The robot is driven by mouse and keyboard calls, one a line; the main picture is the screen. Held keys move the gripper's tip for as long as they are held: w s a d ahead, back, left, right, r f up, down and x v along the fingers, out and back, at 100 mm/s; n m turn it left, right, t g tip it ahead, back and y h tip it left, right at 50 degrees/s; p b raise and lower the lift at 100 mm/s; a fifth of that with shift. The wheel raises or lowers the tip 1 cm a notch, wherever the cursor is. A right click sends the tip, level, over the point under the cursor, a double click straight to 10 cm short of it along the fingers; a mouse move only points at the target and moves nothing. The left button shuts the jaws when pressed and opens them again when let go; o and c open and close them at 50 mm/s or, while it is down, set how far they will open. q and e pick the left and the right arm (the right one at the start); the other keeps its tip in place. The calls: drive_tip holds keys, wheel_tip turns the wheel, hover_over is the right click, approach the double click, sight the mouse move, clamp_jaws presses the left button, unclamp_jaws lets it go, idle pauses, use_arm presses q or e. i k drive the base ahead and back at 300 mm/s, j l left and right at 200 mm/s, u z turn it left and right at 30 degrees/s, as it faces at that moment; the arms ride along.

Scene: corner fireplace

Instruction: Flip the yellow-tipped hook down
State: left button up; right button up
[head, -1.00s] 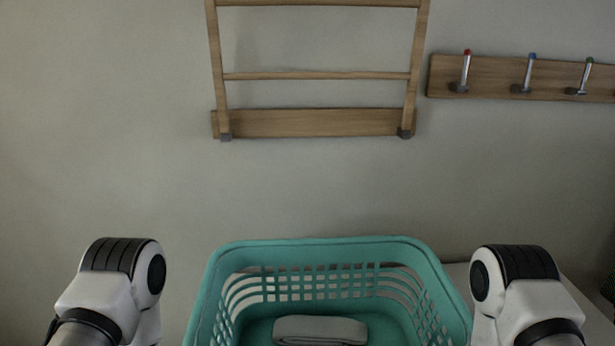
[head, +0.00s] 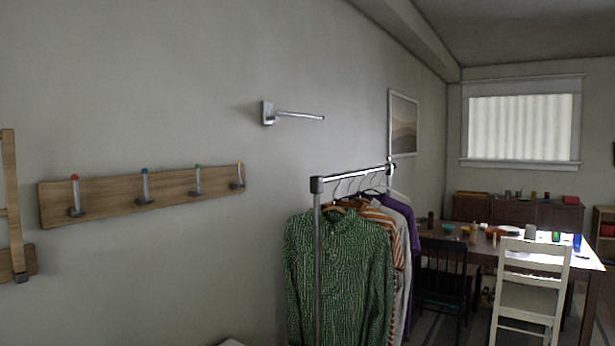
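A wooden hook rail (head: 108,199) is on the wall at the left in the head view. It carries several metal hooks, all pointing up against the rail. The yellow-tipped hook (head: 239,176) is the one at the far right end of the rail, folded upright. To its left are a green-tipped hook (head: 196,181), a blue-tipped hook (head: 145,187) and a red-tipped hook (head: 75,196). Neither of my grippers shows in this view.
A clothes rack (head: 317,262) with several garments (head: 338,268) stands right of the rail. A metal wall arm (head: 294,115) sticks out above it. A wooden frame (head: 13,215) is at the left edge. A table (head: 583,258) and white chair (head: 530,291) stand farther back.

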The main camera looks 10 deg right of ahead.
sight(238, 163)
drive_tip(key=i+l, duration=0.2)
drive_tip(key=l, duration=0.15)
drive_tip(key=i+l+u, duration=0.1)
drive_tip(key=l, duration=0.25)
drive_tip(key=i+l+u, duration=0.1)
drive_tip(key=i+l, duration=0.4)
drive_tip(key=l, duration=0.25)
drive_tip(key=i+l+u, duration=0.1)
drive_tip(key=l, duration=0.3)
drive_tip(key=i+u, duration=0.1)
drive_tip(key=i, duration=0.35)
